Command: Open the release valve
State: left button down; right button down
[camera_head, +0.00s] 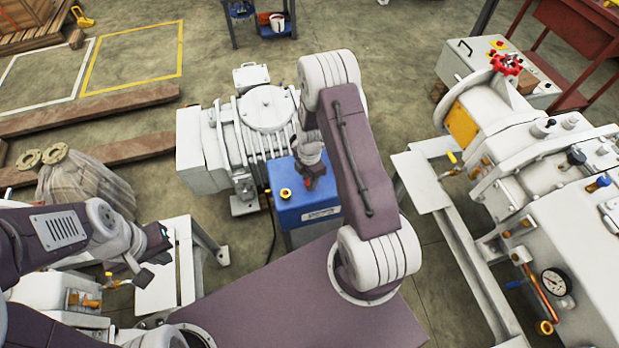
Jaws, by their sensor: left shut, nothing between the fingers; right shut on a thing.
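A blue box-shaped unit (300,208) stands in the middle, in front of a white ribbed pump (262,108). A yellow ring-like fitting (285,193) sits on its top. My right gripper (314,180) points down over the top of the blue unit, shut on a small dark reddish part. The fingers hide most of this part; I cannot tell for sure whether it is the release valve. My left gripper (140,270) is shut and empty at the lower left, apart from the blue unit.
Metal frames stand on both sides. Wooden beams (90,109) lie at the upper left. A red table (580,27) is at the upper right. Floor is free at the back.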

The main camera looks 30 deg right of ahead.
dwell(0.5)
jog(key=c, duration=1)
grip_release()
jog(key=shift+c, duration=0.2)
notch_tip(320, 180, up, 9)
jog(key=p, duration=0.1)
